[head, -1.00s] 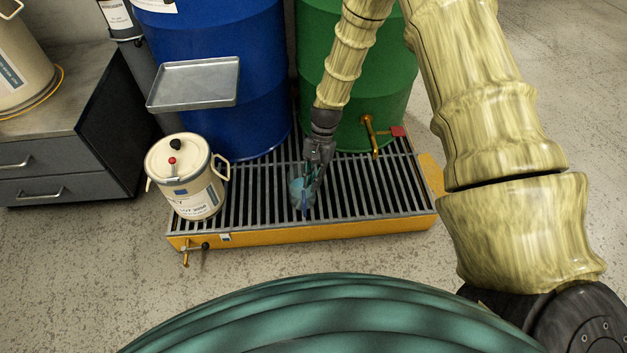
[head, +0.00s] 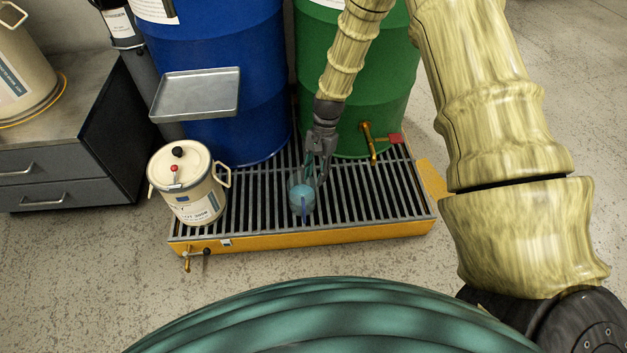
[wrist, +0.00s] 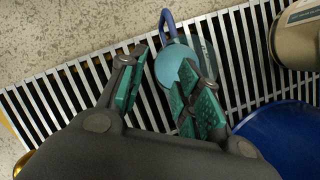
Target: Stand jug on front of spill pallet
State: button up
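The jug (head: 302,197) is a small clear vessel with blue-teal contents and a blue handle. It stands upright on the grating of the spill pallet (head: 330,238), near its front edge and around the middle of its length. My gripper (head: 318,180) is just behind and above the jug. In the wrist view the two teal-padded fingers (wrist: 160,92) are spread apart, with the jug (wrist: 178,62) beyond their tips and its handle pointing away. The jug appears clear of the fingers, though one fingertip overlaps it in that view.
A cream lidded can (head: 190,185) stands on the pallet's left end. A blue drum (head: 235,120) and a green drum (head: 345,120) with a brass tap (head: 370,142) stand behind. A metal tray (head: 195,95) sits before the blue drum. Grating right of the jug is free.

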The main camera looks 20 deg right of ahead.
jog(key=p+v, duration=0.2)
jog(key=v, duration=0.5)
jog(key=s+a+f+n+t+h, duration=0.15)
jog(key=s+f+n, duration=0.25)
jog(key=s+f, duration=1.05)
jog(key=s+a+n+t+h, duration=0.1)
jog(key=s+n, duration=0.4)
jog(key=s, duration=1.6)
jog(key=shift+s+a+r+n+t+h, duration=0.25)
jog(key=shift+a+n+t+h, duration=0.15)
jog(key=shift+a, duration=0.2)
notch_tip(320, 180, up, 32)
jog(key=p, duration=3.1)
jog(key=shift+f+p, duration=0.15)
jog(key=shift+p, duration=0.2)
